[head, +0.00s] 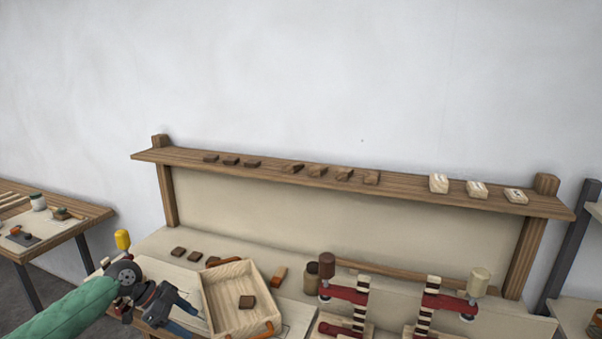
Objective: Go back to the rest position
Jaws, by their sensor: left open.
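My left arm comes in from the lower left in a green quilted sleeve. My left gripper (188,314) is open, with nothing visible between its fingers. It is over the workbench, just left of a light wooden tray (213,308). I cannot tell whether it touches the tray's wall. My right gripper is not in view.
Several dark blocks (177,251) lie behind my gripper, near a yellow-topped object (122,240). Red clamps (350,295) stand at right. A raised shelf (400,190) holds small blocks. A side table (85,213) stands left.

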